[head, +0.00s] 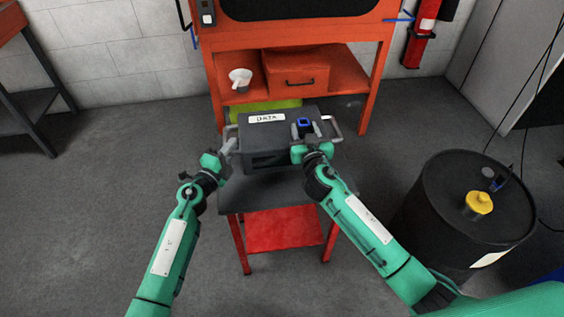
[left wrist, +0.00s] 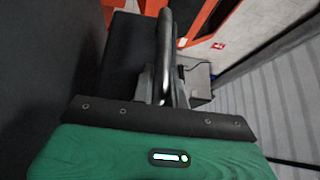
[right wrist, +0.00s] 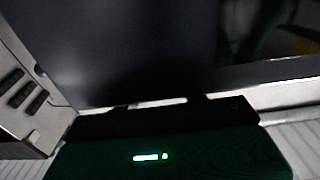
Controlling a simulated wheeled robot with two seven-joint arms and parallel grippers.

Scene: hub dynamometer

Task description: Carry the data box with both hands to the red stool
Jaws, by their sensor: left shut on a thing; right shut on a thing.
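The dark grey data box (head: 285,138), with a white DATA label, is held between my two grippers at the back of the red stool. The stool has a dark top (head: 262,196), red legs and a red lower shelf (head: 280,231). My left gripper (head: 229,143) is shut on the box's left handle; the metal handle bar (left wrist: 165,50) stands between its fingers in the left wrist view. My right gripper (head: 318,138) is shut at the box's right-hand handle, its fingers partly hidden. A dark surface fills most of the right wrist view. I cannot tell whether the box touches the stool top.
An orange bench (head: 345,75) with a white scoop (head: 240,80) and an orange drawer box (head: 298,80) stands behind. A black drum (head: 440,215) with a yellow cap is close to my right arm. Floor at left is clear.

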